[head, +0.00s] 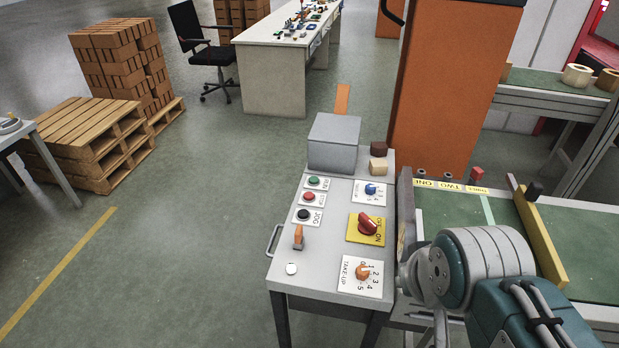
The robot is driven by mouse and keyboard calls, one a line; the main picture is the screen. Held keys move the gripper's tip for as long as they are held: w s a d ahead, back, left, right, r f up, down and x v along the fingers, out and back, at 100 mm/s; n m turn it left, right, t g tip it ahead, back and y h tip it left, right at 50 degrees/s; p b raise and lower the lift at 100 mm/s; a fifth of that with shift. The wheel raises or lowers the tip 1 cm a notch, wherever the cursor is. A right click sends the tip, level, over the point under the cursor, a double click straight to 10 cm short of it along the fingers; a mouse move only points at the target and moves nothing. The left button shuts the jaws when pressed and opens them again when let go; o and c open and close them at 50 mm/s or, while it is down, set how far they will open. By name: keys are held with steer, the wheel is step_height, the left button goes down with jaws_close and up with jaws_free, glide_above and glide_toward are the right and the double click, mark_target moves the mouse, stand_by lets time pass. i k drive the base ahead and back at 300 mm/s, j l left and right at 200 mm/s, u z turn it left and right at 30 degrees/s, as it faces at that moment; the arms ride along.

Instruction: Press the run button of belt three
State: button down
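The control desk (330,252) stands in the middle of the head view. Its green button (314,180), apparently labelled RUN, sits at the upper left of the panel. Below it are a red button (309,197) and a black button (303,214) labelled JOG. A blue selector knob (371,189) with numbers around it is to their right; its pointer is too small to read surely. My arm is at the lower right, beside the desk. My gripper (438,328) is mostly hidden beneath my wrist, apart from the buttons; its fingers cannot be made out.
A red rotary switch (368,224), an orange take-up knob (363,271) and an orange lever (298,237) are on the desk. A grey box (334,143) stands at its back. A green conveyor (453,205) and an orange cabinet (450,90) flank it.

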mark_target(313, 180)
steer(key=i+j+z, duration=0.15)
steer(key=j, duration=0.35)
steer(key=j+z, duration=0.15)
steer(key=j, duration=0.3)
steer(key=i+j+z, duration=0.15)
steer(key=j, duration=0.4)
steer(key=i+j+z, duration=0.4)
steer(key=j, duration=0.2)
